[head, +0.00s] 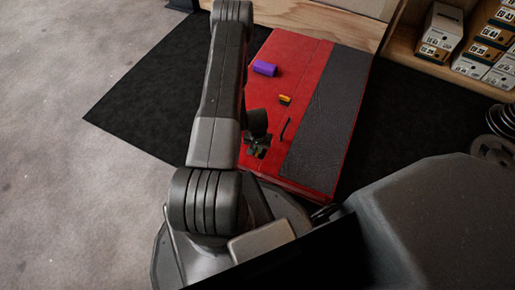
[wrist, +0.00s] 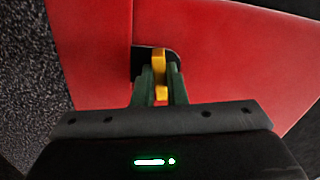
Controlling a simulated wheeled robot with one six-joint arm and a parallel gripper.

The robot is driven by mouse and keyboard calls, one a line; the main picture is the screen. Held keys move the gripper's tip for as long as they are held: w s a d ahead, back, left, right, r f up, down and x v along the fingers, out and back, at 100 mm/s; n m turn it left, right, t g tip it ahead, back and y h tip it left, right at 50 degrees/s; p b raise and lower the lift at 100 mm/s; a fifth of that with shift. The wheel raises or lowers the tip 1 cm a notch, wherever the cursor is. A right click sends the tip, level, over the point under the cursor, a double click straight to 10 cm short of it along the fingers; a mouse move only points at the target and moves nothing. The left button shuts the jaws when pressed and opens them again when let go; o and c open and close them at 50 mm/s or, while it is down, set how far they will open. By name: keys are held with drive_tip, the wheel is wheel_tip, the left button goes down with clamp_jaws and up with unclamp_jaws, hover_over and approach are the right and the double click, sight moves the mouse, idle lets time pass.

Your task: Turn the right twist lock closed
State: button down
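In the wrist view, a yellow twist lock lever (wrist: 159,60) stands over a dark plate (wrist: 139,56) set in the red surface. The lever points nearly straight up and down in this picture. The green fingers of my gripper (wrist: 160,76) stand on both sides of the lever and appear to press on it. The fingers hide part of the plate. In the head view, my gripper (head: 258,151) is down at the near part of the red pad (head: 290,52), and the lock there is mostly hidden. Another yellow-orange lock (head: 285,99) shows farther up the pad.
A purple block (head: 264,68) lies on the pad beyond the locks. A grey textured strip (head: 330,110) runs along the pad's right side. The pad lies on a black mat (head: 140,105). A wooden shelf with boxes (head: 485,50) stands at the upper right.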

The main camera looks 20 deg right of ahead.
sight(257, 150)
drive_tip(key=shift+r+m+p, duration=0.2)
drive_tip(key=shift+m+p, duration=0.2)
drive_tip(key=shift+p, duration=0.4)
drive_tip(key=shift+f+m+p, duration=0.2)
drive_tip(key=shift+m+p, duration=0.3)
drive_tip(key=shift+m, duration=0.3)
drive_tip(key=c, duration=1.5)
unclamp_jaws()
drive_tip(key=shift+o, duration=0.2)
wheel_tip(257, 150, up, 14)
drive_tip(key=p, duration=0.6)
drive_tip(key=shift+a, duration=0.2)
drive_tip(key=shift+f, duration=0.1)
